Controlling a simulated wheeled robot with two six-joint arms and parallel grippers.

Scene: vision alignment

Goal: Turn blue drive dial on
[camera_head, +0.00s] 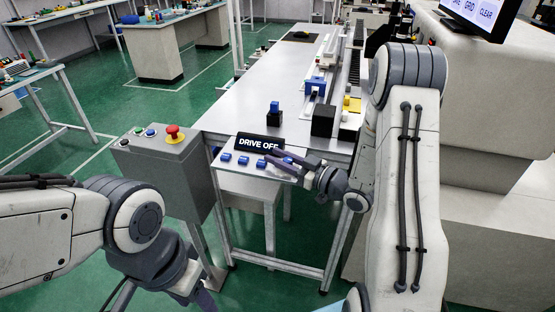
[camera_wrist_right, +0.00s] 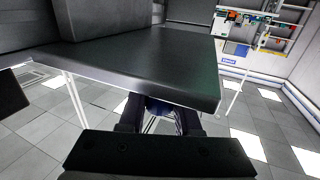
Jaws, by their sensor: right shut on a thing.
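A black sign reading "DRIVE OFF" (camera_head: 259,143) stands at the near end of the long table. Several small blue dials sit in a row along the front edge below it, including a left one (camera_head: 226,157) and a middle one (camera_head: 243,160). My right gripper (camera_head: 276,160) reaches in from the right at the row's right end and is shut on a blue dial. In the right wrist view a dark blue piece (camera_wrist_right: 158,106) shows between the fingers, mostly hidden under a dark panel edge. My left gripper (camera_head: 204,299) is only partly in view at the bottom.
A grey control box (camera_head: 165,170) with a red emergency button (camera_head: 172,131) stands left of the table. The table's left part is clear.

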